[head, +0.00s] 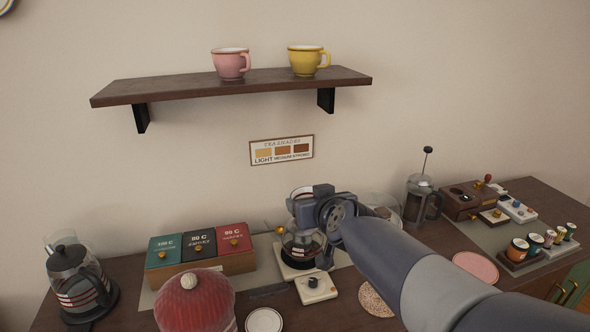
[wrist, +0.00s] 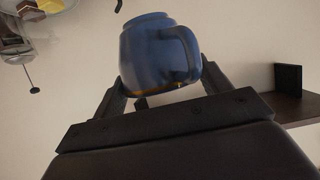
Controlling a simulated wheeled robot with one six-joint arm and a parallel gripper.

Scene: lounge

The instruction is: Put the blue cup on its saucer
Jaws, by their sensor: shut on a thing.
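The blue cup (wrist: 153,55) is between the two fingers of my gripper (wrist: 165,88) in the wrist view. The fingers are shut on it, one at each side. Its handle (wrist: 185,55) faces the camera, to the right. I cannot make out the cup in the head view, where my gripper (head: 312,210) is above the counter, in front of a glass pot (head: 300,250). A pale round saucer (head: 264,320) lies at the counter's front. A pink round saucer (head: 475,267) lies to the right, and a speckled round piece (head: 374,299) lies between. None of these is visibly blue.
A wall shelf (head: 180,88) holds a pink cup (head: 231,64) and a yellow cup (head: 305,61). A kettle (head: 78,282), tea boxes (head: 200,250) and a red knitted cover (head: 195,300) stand left.

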